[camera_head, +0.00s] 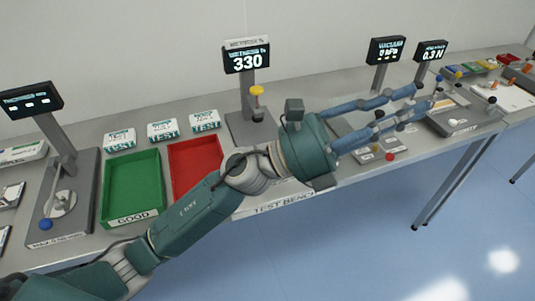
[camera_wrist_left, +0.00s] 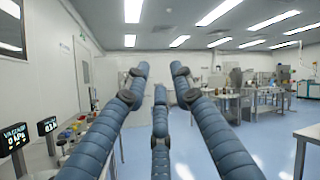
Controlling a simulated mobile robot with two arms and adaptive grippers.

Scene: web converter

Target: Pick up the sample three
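Three small white packs with dark green TEST lettering lie in a row behind the trays in the head view: a left pack (camera_head: 119,140), a middle pack (camera_head: 162,130) and a right pack (camera_head: 204,120). Their numbers are too small to read, so I cannot tell which is sample three. My left gripper (camera_head: 424,101) reaches across the bench to the right, far from the packs. Its blue fingers are spread and empty; they also show in the left wrist view (camera_wrist_left: 160,78), pointing into the room. My right gripper is not in view.
A green GOOD tray (camera_head: 133,186) and a red tray (camera_head: 196,158) stand on the bench, partly behind my left arm. A press with a 330 display (camera_head: 247,61) stands right of the packs. A display post (camera_head: 62,150) is at left. Blue floor lies in front.

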